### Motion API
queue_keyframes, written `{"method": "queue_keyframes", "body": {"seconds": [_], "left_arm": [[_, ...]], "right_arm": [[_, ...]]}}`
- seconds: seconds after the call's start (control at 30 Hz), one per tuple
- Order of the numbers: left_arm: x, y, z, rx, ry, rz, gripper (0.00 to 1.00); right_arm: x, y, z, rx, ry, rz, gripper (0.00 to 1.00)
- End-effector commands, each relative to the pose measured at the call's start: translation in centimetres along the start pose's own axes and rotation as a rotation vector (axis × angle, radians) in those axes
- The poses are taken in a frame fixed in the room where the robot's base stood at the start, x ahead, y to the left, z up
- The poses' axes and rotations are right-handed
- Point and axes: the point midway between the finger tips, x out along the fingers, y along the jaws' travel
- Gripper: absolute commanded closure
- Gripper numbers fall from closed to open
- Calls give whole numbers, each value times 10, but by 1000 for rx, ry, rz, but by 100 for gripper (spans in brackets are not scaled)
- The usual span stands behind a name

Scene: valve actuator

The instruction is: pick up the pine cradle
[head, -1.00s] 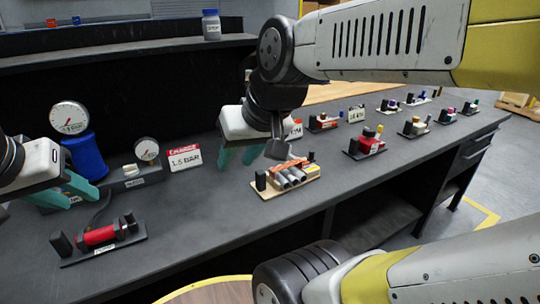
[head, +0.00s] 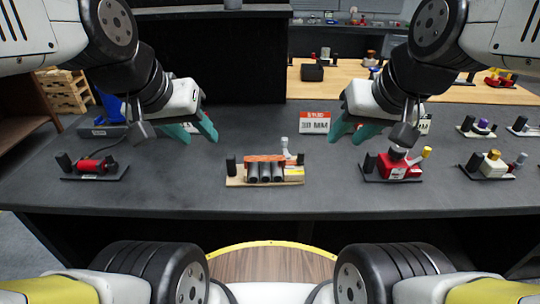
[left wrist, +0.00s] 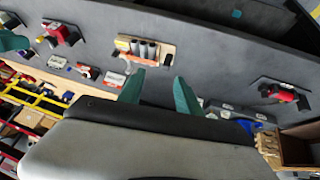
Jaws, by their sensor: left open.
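The pine cradle (head: 239,181) is a pale wooden base on the dark bench in the middle of the head view. It carries dark grey cylinders, an orange-red part and a small black post. It also shows in the left wrist view (left wrist: 168,51), beyond my fingertips. My left gripper (head: 195,132) is open and empty, above the bench, behind and left of the cradle. Its teal fingers show apart in the left wrist view (left wrist: 160,90). My right gripper (head: 354,131) is open and empty, behind and right of the cradle. Neither touches it.
A red actuator on a black base (head: 97,168) lies to the left. A red unit on a black base (head: 395,167) stands to the right, with more small units beyond. A red and white sign (head: 315,122) stands behind the cradle.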

Motion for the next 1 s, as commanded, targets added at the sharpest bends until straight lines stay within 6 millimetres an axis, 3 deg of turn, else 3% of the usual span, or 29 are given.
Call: {"method": "queue_keyframes", "body": {"seconds": [0.57,0.77,1.0], "left_arm": [[4,-1,-8,-6,-25,-5,64],[25,-6,-36,-26,-128,-31,64],[73,-14,-76,-58,-280,-81,64]], "right_arm": [[0,0,0,0,0,0,64],[0,0,0,0,0,0,64],[0,0,0,0,0,0,64]]}}
